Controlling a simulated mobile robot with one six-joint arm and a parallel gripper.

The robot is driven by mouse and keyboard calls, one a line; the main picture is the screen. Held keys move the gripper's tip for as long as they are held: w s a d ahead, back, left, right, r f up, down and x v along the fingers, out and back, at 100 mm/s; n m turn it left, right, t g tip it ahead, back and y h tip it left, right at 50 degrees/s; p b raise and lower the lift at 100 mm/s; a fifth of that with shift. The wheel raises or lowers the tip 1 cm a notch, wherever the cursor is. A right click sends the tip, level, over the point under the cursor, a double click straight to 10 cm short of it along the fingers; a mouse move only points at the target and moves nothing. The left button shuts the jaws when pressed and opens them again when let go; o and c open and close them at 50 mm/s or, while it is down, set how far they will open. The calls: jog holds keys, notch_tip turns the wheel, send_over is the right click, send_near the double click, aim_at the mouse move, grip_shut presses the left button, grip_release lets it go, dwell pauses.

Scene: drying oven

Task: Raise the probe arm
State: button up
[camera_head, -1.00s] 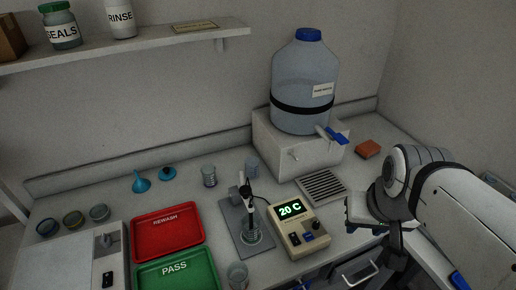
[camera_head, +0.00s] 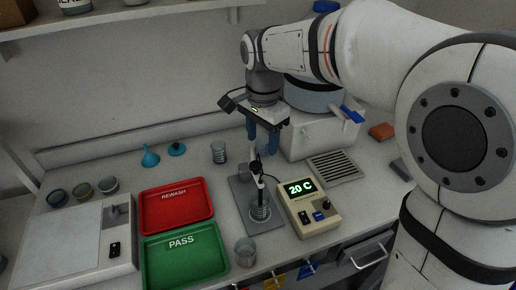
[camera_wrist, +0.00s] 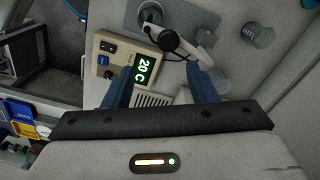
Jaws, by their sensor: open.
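The probe stand has a grey base plate (camera_head: 243,203) and a pale probe arm (camera_head: 256,169) with a black cable. The arm sits low, its lower end over or in a small glass beaker (camera_head: 260,213); I cannot tell how deep it reaches. My gripper (camera_head: 264,139) points down, open and empty, above and slightly behind the stand. In the wrist view, the probe arm (camera_wrist: 205,40) lies ahead of my blue fingertips (camera_wrist: 162,76), near the right finger. Contact cannot be told. The meter (camera_head: 309,208) beside the stand reads 20 C.
The red REWASH tray (camera_head: 176,213) and green PASS tray (camera_head: 185,274) lie left of the stand. Loose glasses stand at its back left (camera_head: 218,152) and front (camera_head: 245,252). A water carboy on a white block (camera_head: 322,137) and a drain grille (camera_head: 334,167) are to the right.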

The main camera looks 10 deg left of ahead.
aim_at(256, 165)
jog(key=shift+a+f, duration=0.25)
jog(key=shift+a, duration=0.45)
jog(key=shift+a+f, duration=0.15)
jog(key=shift+f, duration=0.1)
notch_tip(256, 165, down, 7)
jog(key=shift+f, duration=0.1)
grip_shut()
